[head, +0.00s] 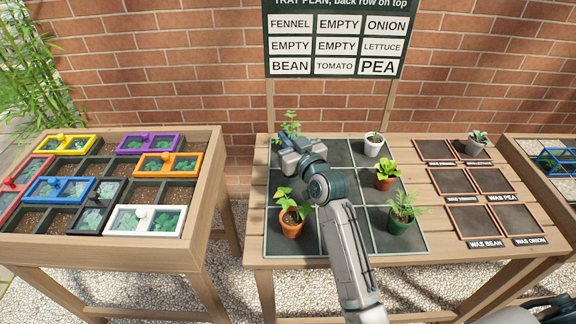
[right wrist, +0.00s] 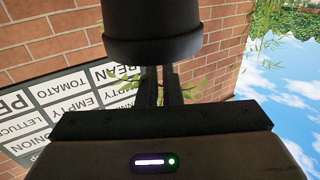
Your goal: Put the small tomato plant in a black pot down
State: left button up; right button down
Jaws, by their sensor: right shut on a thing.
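The tomato plant's green leaves (head: 291,124) show just behind my right gripper (head: 287,150) in the head view, over the back left of the tray. Its pot is hidden there by the gripper. In the right wrist view the black pot (right wrist: 152,35) fills the top middle, at the fingers of my right gripper (right wrist: 170,88), which is shut on it. Thin leaves (right wrist: 195,85) show behind the fingers. The dark tray (head: 330,253) has a grid of cells. My arm crosses its middle and front middle cells. My left gripper is not in view.
On the tray stand a terracotta-potted plant (head: 291,220) front left, a green-potted one (head: 403,220) front right, a terracotta-potted one (head: 385,180) middle right and a white pot (head: 373,147) back right. The plan board (head: 335,45) stands behind, showing TOMATO front middle.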

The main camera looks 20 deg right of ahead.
jog(key=shift+f, duration=1.3)
notch_tip(320, 180, down, 3)
jog(key=shift+f, duration=0.1)
jog(key=shift+d, duration=0.1)
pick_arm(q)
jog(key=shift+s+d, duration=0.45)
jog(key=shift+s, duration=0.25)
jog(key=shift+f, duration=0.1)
